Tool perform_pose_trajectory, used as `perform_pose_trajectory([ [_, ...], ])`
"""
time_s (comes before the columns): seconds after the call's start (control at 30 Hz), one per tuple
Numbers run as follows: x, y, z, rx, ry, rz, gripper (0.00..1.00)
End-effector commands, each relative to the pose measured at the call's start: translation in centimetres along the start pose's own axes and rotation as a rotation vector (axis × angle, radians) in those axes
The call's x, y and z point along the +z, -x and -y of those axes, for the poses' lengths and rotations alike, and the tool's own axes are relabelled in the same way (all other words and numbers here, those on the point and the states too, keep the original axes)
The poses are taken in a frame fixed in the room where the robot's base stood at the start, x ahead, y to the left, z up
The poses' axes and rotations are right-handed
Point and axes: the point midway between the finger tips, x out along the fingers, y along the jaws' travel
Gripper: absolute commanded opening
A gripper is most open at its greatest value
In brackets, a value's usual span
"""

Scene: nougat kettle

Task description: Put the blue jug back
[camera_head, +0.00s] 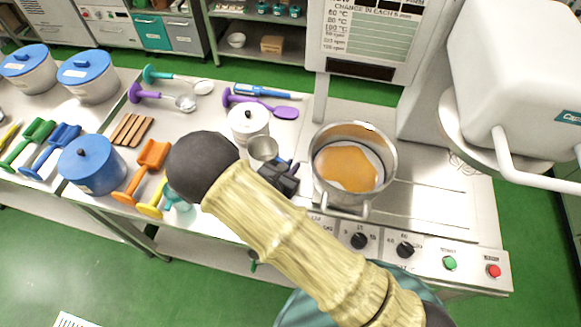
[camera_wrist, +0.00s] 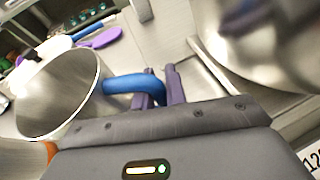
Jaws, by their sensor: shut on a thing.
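The blue jug is a steel cup with a blue handle. In the head view its steel mouth (camera_head: 263,149) shows between the white lidded pot and the kettle. In the wrist view the cup (camera_wrist: 60,95) fills the left side, and its blue handle (camera_wrist: 130,83) runs right to my gripper. My gripper (camera_wrist: 160,88) is shut on that handle; in the head view my gripper (camera_head: 285,172) is just right of the cup, partly hidden by my arm. The inside of the cup looks empty in the wrist view. I cannot tell whether its base touches the table.
The kettle (camera_head: 348,165) holding orange liquid stands close on the right. A white lidded pot (camera_head: 248,121) is close behind the jug. A purple spoon (camera_head: 262,104), blue-lidded tubs (camera_head: 90,75) and coloured scoops (camera_head: 150,167) occupy the left. A control panel (camera_head: 430,255) lies in front.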

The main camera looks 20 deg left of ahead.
Motion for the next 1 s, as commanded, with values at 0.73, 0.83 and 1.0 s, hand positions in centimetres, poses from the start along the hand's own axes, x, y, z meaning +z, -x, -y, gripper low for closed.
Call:
perform_pose_trajectory([
  [0.73,-1.4,-0.6,0.0,0.001,-0.001,0.000,0.35],
  [0.83,-1.4,-0.6,0.0,0.001,-0.001,0.000,0.35],
  [1.0,-1.1,-0.4,0.0,0.001,-0.001,0.000,0.35],
])
